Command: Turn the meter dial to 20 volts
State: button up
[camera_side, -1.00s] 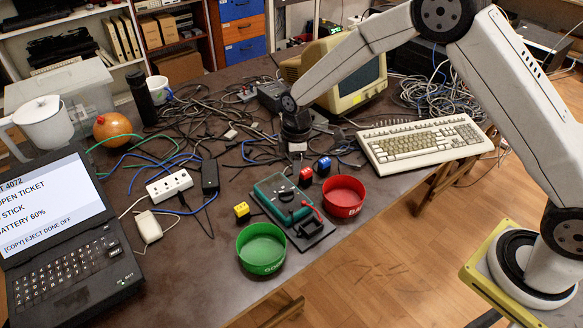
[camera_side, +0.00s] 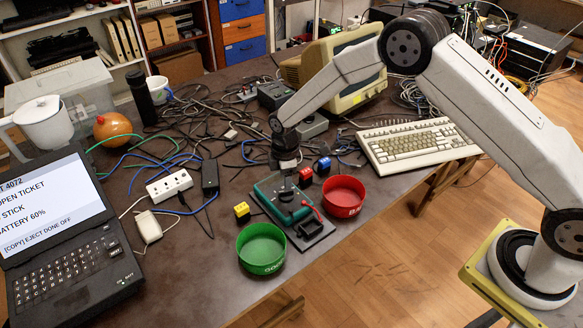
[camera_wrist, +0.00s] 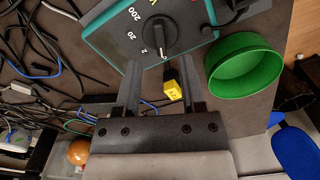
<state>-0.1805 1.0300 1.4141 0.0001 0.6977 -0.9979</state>
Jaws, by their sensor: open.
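The teal meter (camera_side: 268,205) lies on the table near its front edge. Its black dial (camera_side: 286,196) shows large in the wrist view (camera_wrist: 158,38), with markings 200, 20 and 2 to its left. The dial's white mark is at its lower end, below the 2, away from the 20. My gripper (camera_side: 287,174) is above the meter's far part in the side view. In the wrist view my gripper (camera_wrist: 162,72) is open, with its two fingers apart, the dial beyond the tips and nothing held. Whether the fingers touch the meter cannot be told.
Beside the meter are a green bowl (camera_side: 262,262), a red bowl (camera_side: 344,208), a yellow cube (camera_side: 242,212), a red cube (camera_side: 305,178) and a blue cube (camera_side: 324,165). A keyboard (camera_side: 418,145), laptop (camera_side: 60,240), power strip (camera_side: 170,187) and tangled cables crowd the table.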

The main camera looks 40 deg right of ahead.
aim_at(286, 194)
jog(key=shift+f, duration=2.25)
grip_shut()
